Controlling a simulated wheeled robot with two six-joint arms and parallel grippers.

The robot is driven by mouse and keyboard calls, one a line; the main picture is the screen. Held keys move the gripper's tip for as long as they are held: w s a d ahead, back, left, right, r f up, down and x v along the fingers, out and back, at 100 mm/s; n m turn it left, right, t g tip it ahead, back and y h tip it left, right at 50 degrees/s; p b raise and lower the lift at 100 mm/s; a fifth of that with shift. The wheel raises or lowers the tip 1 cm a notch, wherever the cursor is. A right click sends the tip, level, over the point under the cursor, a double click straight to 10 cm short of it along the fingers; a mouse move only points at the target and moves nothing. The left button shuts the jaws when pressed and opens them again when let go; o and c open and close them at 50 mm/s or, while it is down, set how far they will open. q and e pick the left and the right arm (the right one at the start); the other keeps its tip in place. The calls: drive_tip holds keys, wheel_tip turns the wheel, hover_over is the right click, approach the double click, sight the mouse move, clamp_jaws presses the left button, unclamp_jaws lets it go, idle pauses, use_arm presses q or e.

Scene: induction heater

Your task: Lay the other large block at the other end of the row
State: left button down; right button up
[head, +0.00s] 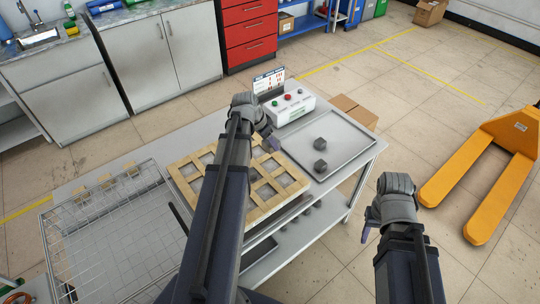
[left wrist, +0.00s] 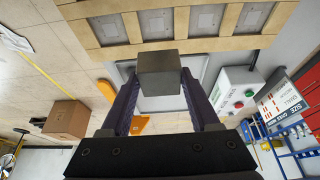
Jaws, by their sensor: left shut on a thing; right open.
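My left gripper (head: 272,142) is over the table, between the wooden grid frame (head: 194,181) and the grey tray (head: 360,131). Two dark grey blocks lie apart in the tray, one farther back (head: 320,143) and one nearer (head: 320,166). My right gripper (head: 369,225) is open and empty, off the table's right side.
A white control box (head: 290,108) with coloured buttons and a sign stands behind the tray. A wire basket (head: 105,235) is at the left, with pale wooden pieces at its far side. A yellow pallet jack (head: 490,165) stands on the floor at the right.

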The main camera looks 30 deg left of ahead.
use_arm(q)
drive_tip(key=shift+w, duration=0.1)
drive_tip(key=shift+f+b, duration=0.2)
drive_tip(key=shift+b, duration=0.2)
wheel_tip(320, 180, down, 9)
drive_tip(key=b, duration=0.9)
drive_tip(key=shift+f, duration=0.2)
drive_tip(key=shift+f, duration=0.15)
drive_tip(key=shift+c, duration=0.6)
unclamp_jaws()
drive_tip(key=shift+r, duration=0.2)
